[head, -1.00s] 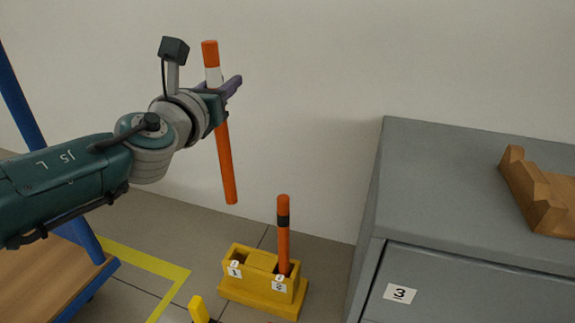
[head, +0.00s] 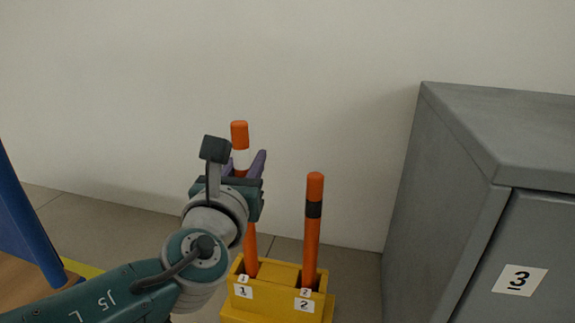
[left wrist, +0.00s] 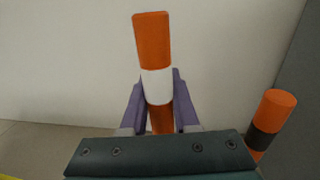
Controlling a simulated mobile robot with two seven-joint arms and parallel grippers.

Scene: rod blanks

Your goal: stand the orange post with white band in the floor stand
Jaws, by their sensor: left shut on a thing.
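The orange post with white band (head: 250,245) stands close to upright in my left gripper (head: 248,168). The gripper is shut on it just below the white band, which shows clearly in the left wrist view (left wrist: 157,86). The yellow floor stand (head: 262,318) is below, with sockets labelled 1 and 2. The post's lower end meets the opening of socket 1; I cannot tell how deep it sits. An orange post with black band (head: 312,235) stands in socket 2, and its top shows at the right of the left wrist view (left wrist: 270,118). My right gripper is not in view.
A grey cabinet (head: 455,150) with a label 3 stands to the right of the stand. The pale wall (head: 330,70) is close behind. A blue upright (head: 25,225) and a wooden surface are at the left.

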